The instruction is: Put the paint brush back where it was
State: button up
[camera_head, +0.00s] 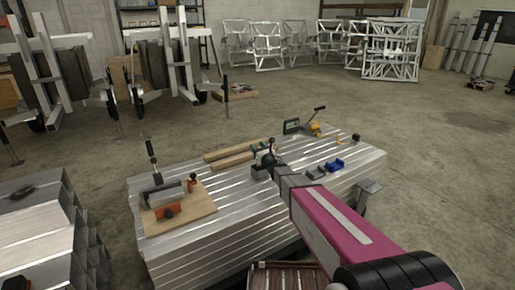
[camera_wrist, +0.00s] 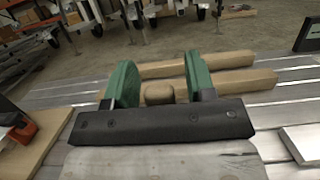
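I cannot make out a paint brush for certain in either view. My gripper (camera_head: 264,160) is above the middle of the stacked aluminium table (camera_head: 245,205), by the right end of two wooden pieces (camera_head: 232,160). In the wrist view its two green fingers (camera_wrist: 160,84) stand wide apart. A rounded tan wooden end (camera_wrist: 159,94) shows in the gap; it looks like part of the nearer wooden piece (camera_wrist: 240,81), and I see neither finger pressing on it. The farther wooden piece (camera_wrist: 195,64) lies behind. The fingertips' exact distance from the wood is unclear.
A wooden board (camera_head: 180,222) with a clamp and orange tool (camera_head: 166,211) is at the table's left. A green-black tool (camera_head: 292,126), yellow item (camera_head: 315,129) and blue item (camera_head: 334,165) lie on the right. Another metal stack (camera_head: 35,235) stands left.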

jog(key=shift+r, duration=0.1)
jog(key=v, duration=1.2)
jog(key=s+d+f+m+g+h, duration=0.1)
jog(key=d+m+h, duration=0.3)
jog(key=m, duration=0.4)
jog(key=s+d+f+m+g+h, duration=0.2)
jog(key=d+m, duration=0.3)
jog(key=m, duration=0.3)
jog(key=s+d+f+m+g+h, duration=0.2)
jog(key=d+f+m+h, duration=0.1)
jog(key=d+m+h, duration=0.2)
jog(key=shift+d+m+g+h, duration=0.2)
jog(key=shift+m+g+h, duration=0.1)
jog(key=shift+m, duration=1.1)
jog(key=s+d+f+m+g, duration=0.1)
jog(key=s+m+g, duration=0.4)
jog(key=s+m, duration=0.4)
jog(key=s+d+f+m+g, duration=0.1)
jog(key=s+d+m+g, duration=0.1)
jog(key=s+m+g, duration=0.4)
jog(key=s+m, duration=0.4)
jog(key=s, duration=0.1)
jog(key=shift+s+d, duration=0.3)
jog(key=shift+s, duration=0.05)
